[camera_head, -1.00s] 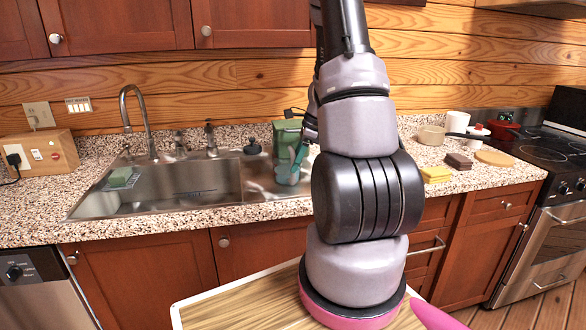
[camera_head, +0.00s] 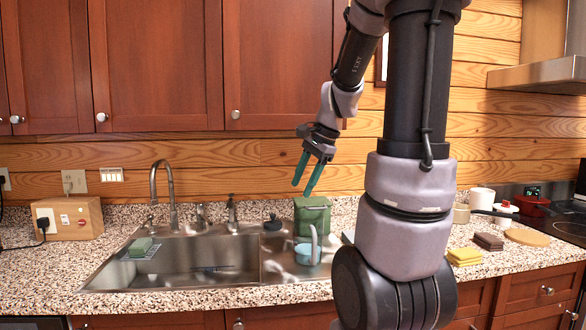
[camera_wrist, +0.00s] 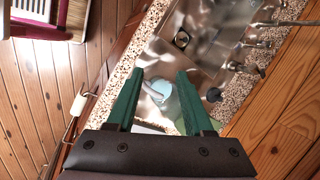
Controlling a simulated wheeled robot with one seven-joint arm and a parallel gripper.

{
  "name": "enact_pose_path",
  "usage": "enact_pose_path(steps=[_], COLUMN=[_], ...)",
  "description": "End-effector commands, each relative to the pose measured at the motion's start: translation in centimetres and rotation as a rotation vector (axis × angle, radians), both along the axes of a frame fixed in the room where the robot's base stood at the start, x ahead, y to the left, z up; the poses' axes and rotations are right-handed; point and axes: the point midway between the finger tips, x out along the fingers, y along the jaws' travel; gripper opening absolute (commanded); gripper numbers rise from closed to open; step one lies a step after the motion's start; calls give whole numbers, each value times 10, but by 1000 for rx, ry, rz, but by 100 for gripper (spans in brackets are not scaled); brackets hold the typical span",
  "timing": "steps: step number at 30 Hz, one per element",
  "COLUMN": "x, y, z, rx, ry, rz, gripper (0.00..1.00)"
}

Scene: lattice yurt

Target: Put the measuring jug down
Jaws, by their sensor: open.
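The light blue measuring jug (camera_head: 303,257) stands at the right-hand part of the steel sink (camera_head: 190,262), in front of a green container (camera_head: 313,217). Its grey-blue handle rises on the right side. My gripper (camera_head: 307,191) is open and empty, well above the jug, with its green fingers pointing down. In the wrist view the jug (camera_wrist: 188,104) shows below and between the fingers of my gripper (camera_wrist: 161,76), apart from them. Its base is not clearly visible.
A faucet (camera_head: 154,195) and a green sponge (camera_head: 140,246) are at the sink's left. Yellow sponges (camera_head: 464,257), a brown block (camera_head: 488,241) and a round board (camera_head: 527,237) lie on the right counter. Wall cabinets (camera_head: 165,65) hang above.

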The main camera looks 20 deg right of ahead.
Motion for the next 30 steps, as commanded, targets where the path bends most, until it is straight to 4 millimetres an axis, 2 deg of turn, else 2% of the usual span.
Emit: enact_pose_path(steps=[1, 6, 9, 13, 18, 30], x=[-15, -64, -90, -114, -126, -127], y=[18, 61, 78, 90, 95, 95], z=[17, 53, 65, 73, 75, 76], rx=[-48, -234, -339, -443, -503, -505], ry=[-64, -253, -346, -429, -471, -472], rz=[101, 421, 574, 710, 781, 784], gripper=[52, 52, 52, 52, 52, 52])
